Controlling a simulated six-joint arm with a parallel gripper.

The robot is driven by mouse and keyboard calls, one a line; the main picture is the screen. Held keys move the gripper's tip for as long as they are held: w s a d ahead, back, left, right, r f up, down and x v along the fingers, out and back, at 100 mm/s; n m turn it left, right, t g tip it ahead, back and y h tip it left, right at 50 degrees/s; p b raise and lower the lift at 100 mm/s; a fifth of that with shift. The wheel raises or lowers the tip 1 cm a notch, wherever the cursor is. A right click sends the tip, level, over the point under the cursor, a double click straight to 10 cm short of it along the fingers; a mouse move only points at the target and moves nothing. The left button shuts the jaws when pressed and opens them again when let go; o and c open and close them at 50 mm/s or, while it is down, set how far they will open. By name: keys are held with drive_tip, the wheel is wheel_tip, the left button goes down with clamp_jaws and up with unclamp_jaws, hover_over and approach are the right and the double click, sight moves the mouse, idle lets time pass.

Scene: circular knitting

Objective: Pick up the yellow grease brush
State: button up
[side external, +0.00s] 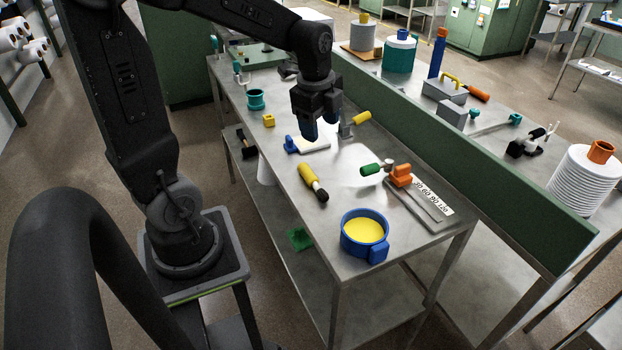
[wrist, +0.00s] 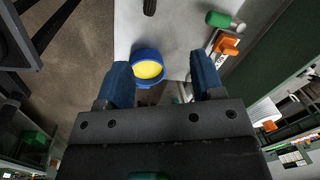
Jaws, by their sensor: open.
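The yellow grease brush (side external: 309,176) lies on the metal bench, its yellow handle toward the back and its black end toward the front. In the wrist view only a dark end, apparently of this brush (wrist: 149,7), shows at the top edge; the rest is out of frame. My gripper (side external: 320,125) hangs above the bench, behind the brush and clear of it, with its blue fingers pointing down. In the wrist view my gripper (wrist: 159,62) has its two blue fingers wide apart with nothing held between them.
A blue pot of yellow grease (side external: 364,230) stands near the bench's front edge. An orange-and-metal gauge (side external: 401,176) with a green-handled tool (side external: 371,169) is at right. A blue-and-white tool (side external: 307,145) and another yellow-handled tool (side external: 361,118) lie near my gripper. A green barrier (side external: 460,165) runs along the bench's right side.

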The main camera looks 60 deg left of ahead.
drive_tip(key=w+a+f+m+g, duration=0.1)
drive_tip(key=w+a+f+m, duration=0.1)
drive_tip(key=a+f+m, duration=0.35)
hover_over(311, 174)
drive_tip(key=shift+n+h, duration=0.25)
drive_tip(key=shift+h, duration=0.05)
drive_tip(key=f, duration=0.8)
drive_tip(key=shift+w+a, duration=0.1)
drive_tip(key=shift+w, duration=0.2)
drive_tip(key=f, duration=0.4)
drive_tip(key=shift+s, duration=0.4)
drive_tip(key=shift+f, duration=0.6)
drive_tip(key=shift+c, duration=0.3)
drive_tip(key=c, duration=0.9)
drive_tip(key=shift+r, duration=0.15)
drive_tip(key=shift+c, duration=0.2)
